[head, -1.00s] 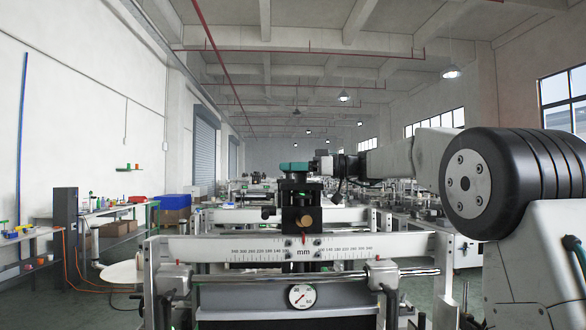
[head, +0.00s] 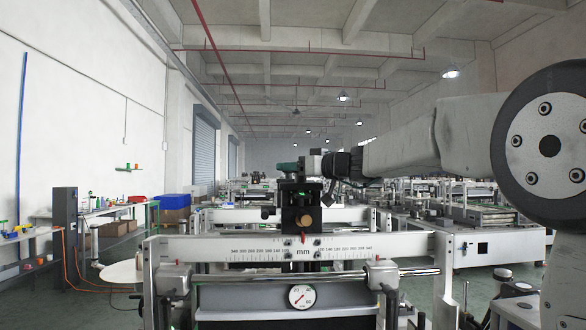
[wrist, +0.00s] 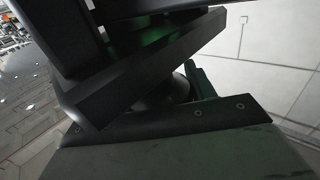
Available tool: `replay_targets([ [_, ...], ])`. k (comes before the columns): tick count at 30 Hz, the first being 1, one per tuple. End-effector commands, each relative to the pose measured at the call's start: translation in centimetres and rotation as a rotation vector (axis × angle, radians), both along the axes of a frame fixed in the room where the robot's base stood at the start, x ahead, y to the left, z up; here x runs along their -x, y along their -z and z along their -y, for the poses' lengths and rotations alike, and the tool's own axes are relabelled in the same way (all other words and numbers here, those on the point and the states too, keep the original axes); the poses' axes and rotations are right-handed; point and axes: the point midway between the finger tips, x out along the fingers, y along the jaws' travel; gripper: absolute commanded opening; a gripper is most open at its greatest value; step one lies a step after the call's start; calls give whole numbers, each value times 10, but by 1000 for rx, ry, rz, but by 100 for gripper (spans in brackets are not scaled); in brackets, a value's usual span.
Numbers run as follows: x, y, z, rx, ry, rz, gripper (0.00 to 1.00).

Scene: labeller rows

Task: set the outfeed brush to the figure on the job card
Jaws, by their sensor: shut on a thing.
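The black carriage (head: 303,197) of the brush unit stands upright on a white rail (head: 200,250) with a printed mm scale. A brass knob (head: 306,221) is on its front, and a small red pointer shows at the scale just below. A round dial (head: 301,296) hangs under the rail. My gripper (head: 288,168) is at the top of the carriage, shut on a dark round knob (wrist: 165,92); the knob shows only partly in the wrist view, behind dark jaws. Its exact outline is hidden. No job card can be made out.
A polished bar (head: 340,276) runs across below the rail, with clamps at both ends. A side bench (head: 110,209) with small items stands at the left. More machines (head: 480,230) stand in rows behind and to the right.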

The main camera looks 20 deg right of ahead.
Motion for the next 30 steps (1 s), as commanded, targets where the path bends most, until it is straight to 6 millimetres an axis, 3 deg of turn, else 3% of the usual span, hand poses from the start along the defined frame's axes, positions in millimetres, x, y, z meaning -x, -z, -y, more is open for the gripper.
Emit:
replay_targets([
  [12,-2,1,4,1,309,-2,32],
  [30,-4,1,8,1,424,-1,32],
])
